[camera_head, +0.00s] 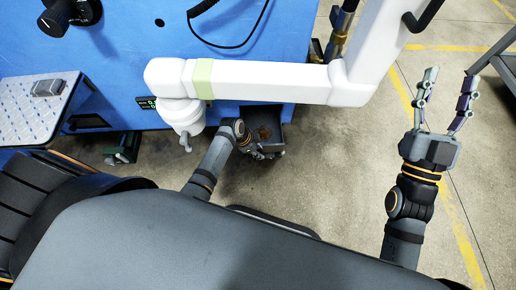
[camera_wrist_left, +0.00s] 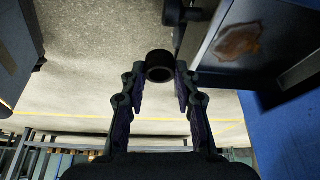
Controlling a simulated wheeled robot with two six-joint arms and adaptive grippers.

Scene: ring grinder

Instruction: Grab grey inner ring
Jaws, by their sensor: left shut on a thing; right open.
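The grey inner ring (camera_wrist_left: 160,74) shows in the left wrist view as a short, dark grey tube with its open end facing the camera. My left gripper (camera_wrist_left: 160,88) is shut on it, with one finger at each side of the ring. In the head view my left gripper (camera_head: 264,153) is low in front of the blue machine, and the ring cannot be made out there. My right gripper (camera_head: 442,100) is open and empty over the floor at the right.
A dark bin with a rusty brown patch (camera_head: 264,133) is beside my left gripper; it also shows in the left wrist view (camera_wrist_left: 206,70). A white machine arm (camera_head: 270,82) crosses above, before the blue machine (camera_head: 130,40). A light tray (camera_head: 35,115) is at left.

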